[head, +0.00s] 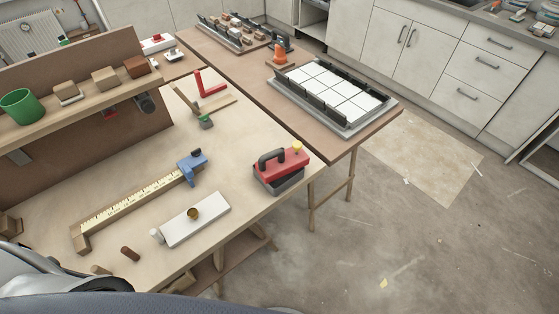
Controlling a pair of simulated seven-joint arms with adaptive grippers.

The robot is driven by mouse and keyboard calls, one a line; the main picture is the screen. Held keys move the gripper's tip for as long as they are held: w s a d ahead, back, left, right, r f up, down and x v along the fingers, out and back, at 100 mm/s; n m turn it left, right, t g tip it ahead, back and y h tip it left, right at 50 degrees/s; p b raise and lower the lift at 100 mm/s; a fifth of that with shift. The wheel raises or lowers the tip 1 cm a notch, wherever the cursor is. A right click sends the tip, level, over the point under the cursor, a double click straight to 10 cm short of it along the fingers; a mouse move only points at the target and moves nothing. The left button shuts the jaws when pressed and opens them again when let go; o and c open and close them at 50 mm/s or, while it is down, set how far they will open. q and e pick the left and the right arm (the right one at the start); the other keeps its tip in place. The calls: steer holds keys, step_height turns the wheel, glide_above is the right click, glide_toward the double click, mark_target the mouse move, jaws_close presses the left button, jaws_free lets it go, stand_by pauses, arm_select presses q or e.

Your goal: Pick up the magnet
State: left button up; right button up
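The likeliest magnet is a red block with a black handle, a dark base and a yellow knob (282,170). It stands upright near the right edge of the wooden workbench (130,185); I cannot tell for certain that it is the magnet. Nothing touches its handle. Neither of my grippers is in view; only grey and dark parts of my own body show at the lower left and bottom edge.
A white plate (205,222) with a brass knob and a long measuring rule (130,203) with a blue clamp (192,166) lie nearby. A red square (208,86) lies farther back. A tray of white tiles (375,125) sits on the adjoining table. A shelf (70,110) borders the left.

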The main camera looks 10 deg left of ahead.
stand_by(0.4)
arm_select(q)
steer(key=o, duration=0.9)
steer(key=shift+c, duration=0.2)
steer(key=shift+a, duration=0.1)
